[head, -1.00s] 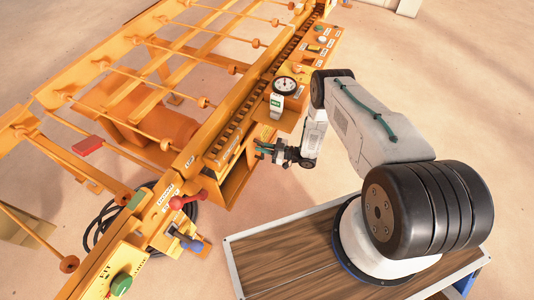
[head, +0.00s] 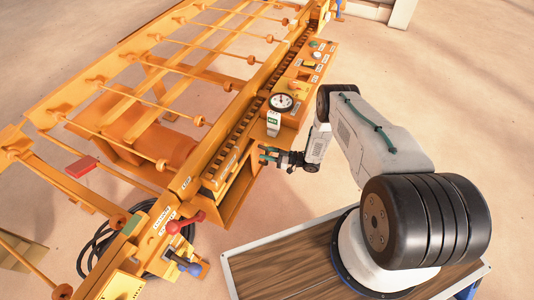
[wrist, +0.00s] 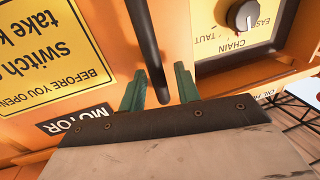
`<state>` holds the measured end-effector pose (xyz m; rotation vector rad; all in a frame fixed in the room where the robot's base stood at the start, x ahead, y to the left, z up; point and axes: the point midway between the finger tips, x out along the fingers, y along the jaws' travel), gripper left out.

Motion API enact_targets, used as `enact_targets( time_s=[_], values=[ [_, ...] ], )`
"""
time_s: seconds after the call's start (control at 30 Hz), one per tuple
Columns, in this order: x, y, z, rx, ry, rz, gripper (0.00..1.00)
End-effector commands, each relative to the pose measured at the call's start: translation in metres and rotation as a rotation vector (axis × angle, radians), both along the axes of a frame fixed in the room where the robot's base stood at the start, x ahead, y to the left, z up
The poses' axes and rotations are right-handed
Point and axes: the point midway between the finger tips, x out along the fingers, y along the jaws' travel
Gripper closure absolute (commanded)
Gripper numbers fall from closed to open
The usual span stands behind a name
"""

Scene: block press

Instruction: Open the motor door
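The motor door is an orange panel with a black MOTOR label (wrist: 72,121) and a yellow warning sign (wrist: 45,50), both upside down in the wrist view. A dark round handle bar (wrist: 146,40) runs down the picture in front of the door. My gripper (wrist: 158,82) is open, with one green finger on each side of the bar's near end. I cannot tell whether either finger touches the bar. In the head view my gripper (head: 264,155) is at the side of the orange press, below the gauge. The door's face is hidden there.
A yellow CHAIN panel with a black knob (wrist: 242,16) is just right of the handle. In the head view, a round gauge (head: 281,102), a red-knobbed lever (head: 174,227) and a blue-ended part (head: 194,269) stick out along the press.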

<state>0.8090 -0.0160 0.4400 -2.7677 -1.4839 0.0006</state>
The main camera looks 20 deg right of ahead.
Motion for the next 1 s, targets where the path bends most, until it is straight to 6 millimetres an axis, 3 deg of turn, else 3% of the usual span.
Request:
enact_targets(
  time_s=[0.27, 0.7, 1.0],
  values=[
    [-0.003, -0.004, 0.0, -0.001, -0.001, 0.0, 0.68],
    [-0.039, -0.061, 0.0, 0.0, 0.0, -0.003, 0.68],
    [-0.043, -0.065, 0.0, 0.0, 0.0, 0.001, 0.68]
  ],
)
